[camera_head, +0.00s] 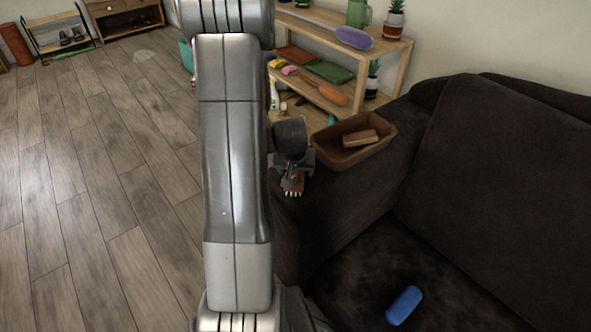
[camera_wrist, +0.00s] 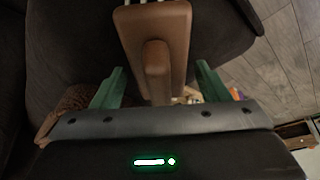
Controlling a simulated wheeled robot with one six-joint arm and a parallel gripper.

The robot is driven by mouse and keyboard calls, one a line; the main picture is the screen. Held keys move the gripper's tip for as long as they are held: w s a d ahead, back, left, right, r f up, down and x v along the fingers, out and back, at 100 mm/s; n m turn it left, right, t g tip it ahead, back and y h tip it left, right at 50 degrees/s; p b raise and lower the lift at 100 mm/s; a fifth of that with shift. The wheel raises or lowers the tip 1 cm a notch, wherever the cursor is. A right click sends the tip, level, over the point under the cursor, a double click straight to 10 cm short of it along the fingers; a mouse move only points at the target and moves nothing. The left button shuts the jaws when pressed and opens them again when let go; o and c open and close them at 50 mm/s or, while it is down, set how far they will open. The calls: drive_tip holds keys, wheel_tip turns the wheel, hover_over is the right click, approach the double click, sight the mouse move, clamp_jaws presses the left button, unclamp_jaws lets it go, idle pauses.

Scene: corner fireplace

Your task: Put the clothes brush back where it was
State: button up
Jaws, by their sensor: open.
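A brown wooden piece with a raised handle and pale bristle-like rows, which looks like the clothes brush (camera_wrist: 157,35), lies between my fingers in the wrist view. My gripper (camera_wrist: 160,85) is open, with one green finger on each side of the handle and a gap on both sides. In the head view my gripper (camera_head: 292,180) points down at the near end of the dark sofa arm, and the pale tips of the brush (camera_head: 292,191) show below it. Whether the brush rests on the sofa arm is hard to tell.
A brown basket (camera_head: 331,158) holding a brown block (camera_head: 360,138) stands on the sofa arm, close right of my gripper. A blue object (camera_head: 404,305) lies on the sofa seat (camera_head: 365,270). A wooden shelf (camera_head: 392,50) with several items stands behind.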

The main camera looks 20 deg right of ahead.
drive_tip(key=p+v, duration=0.2)
drive_tip(key=v, duration=1)
